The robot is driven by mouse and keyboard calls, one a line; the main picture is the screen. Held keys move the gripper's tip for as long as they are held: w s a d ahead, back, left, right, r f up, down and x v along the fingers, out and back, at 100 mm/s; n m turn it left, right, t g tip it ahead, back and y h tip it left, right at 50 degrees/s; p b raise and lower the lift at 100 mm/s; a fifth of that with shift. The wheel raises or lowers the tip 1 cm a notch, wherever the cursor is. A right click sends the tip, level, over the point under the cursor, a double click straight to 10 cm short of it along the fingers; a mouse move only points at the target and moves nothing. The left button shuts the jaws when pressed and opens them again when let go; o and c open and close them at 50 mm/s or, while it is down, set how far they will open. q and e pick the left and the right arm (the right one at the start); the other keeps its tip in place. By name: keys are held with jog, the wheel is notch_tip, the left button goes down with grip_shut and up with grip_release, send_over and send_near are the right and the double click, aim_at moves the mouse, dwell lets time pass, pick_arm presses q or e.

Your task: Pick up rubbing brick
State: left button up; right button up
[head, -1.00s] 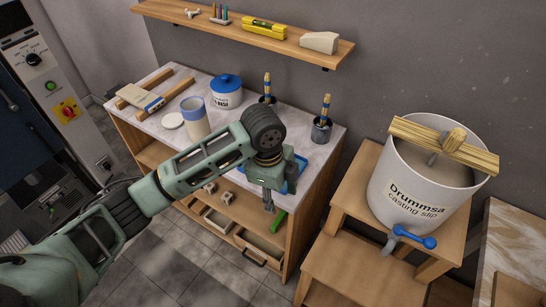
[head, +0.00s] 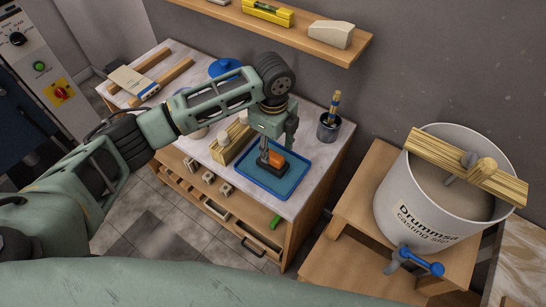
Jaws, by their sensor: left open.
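The rubbing brick (head: 276,161) appears to be the dark block with an orange top on the blue tray (head: 288,192), at the right end of the marble-topped bench. My left gripper (head: 265,157) points down over the tray, right at the brick's left side. Its jaws are open, and part of the brick is hidden behind them. I cannot tell whether a finger touches the brick. My right gripper is not in view.
A pot with a brush (head: 328,125) stands behind the tray. A wooden piece (head: 232,143) is left of it. A wall shelf (head: 300,35) with a pale block (head: 331,35) hangs above. A casting slip bucket (head: 425,215) stands at the right.

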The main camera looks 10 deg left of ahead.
aim_at(273, 154)
pick_arm(q)
notch_tip(273, 154, down, 4)
jog(key=shift+w+a+r+p, duration=0.1)
jog(key=shift+p, duration=0.5)
jog(key=shift+f, duration=0.35)
jog(key=shift+c, duration=0.4)
jog(key=c, duration=0.9)
grip_shut()
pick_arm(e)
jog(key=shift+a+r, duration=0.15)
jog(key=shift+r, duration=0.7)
